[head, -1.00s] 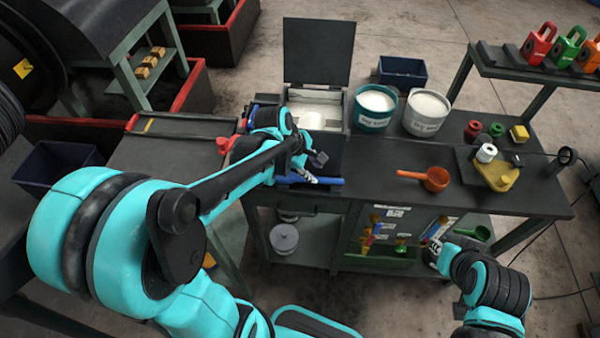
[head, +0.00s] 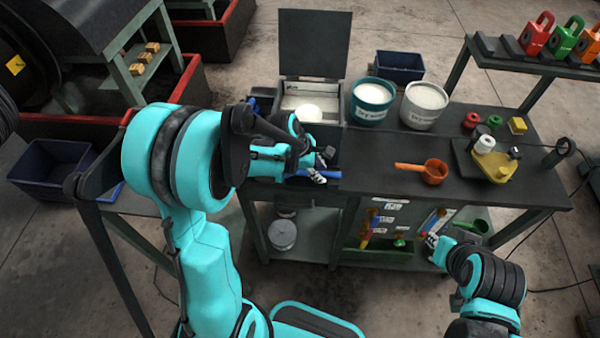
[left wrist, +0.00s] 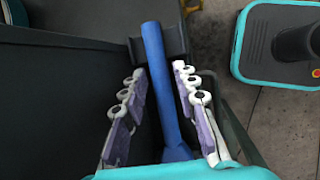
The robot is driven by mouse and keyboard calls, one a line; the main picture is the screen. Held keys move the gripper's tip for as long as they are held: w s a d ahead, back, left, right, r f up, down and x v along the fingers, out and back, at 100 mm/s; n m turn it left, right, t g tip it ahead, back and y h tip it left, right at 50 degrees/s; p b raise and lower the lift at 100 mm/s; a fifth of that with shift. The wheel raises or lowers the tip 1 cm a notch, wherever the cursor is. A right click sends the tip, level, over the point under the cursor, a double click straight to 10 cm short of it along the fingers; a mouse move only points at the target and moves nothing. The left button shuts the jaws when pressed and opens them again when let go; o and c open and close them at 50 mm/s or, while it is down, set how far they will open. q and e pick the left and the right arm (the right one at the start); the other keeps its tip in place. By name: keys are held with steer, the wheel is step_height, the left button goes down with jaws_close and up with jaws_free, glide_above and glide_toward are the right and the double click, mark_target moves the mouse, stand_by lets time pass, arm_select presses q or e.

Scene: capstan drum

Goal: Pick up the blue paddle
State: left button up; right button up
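The blue paddle (head: 329,174) lies along the front edge of the dark bench, mostly hidden by my left gripper in the head view. In the left wrist view its long blue handle (left wrist: 156,60) runs between the two fingers, with a gap on each side. My left gripper (head: 321,168) is open around the handle; its fingers also show in the left wrist view (left wrist: 160,82). My right gripper (head: 433,243) hangs in front of the lower shelf, and its fingers are too small to read.
An open-lidded box (head: 313,93), a teal bucket (head: 371,105) and a white bucket (head: 424,108) stand at the back. Dark bench surface is clear around the ladle.

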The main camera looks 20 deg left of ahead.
arm_select(q)
jaws_close()
steer(key=shift+r, duration=0.15)
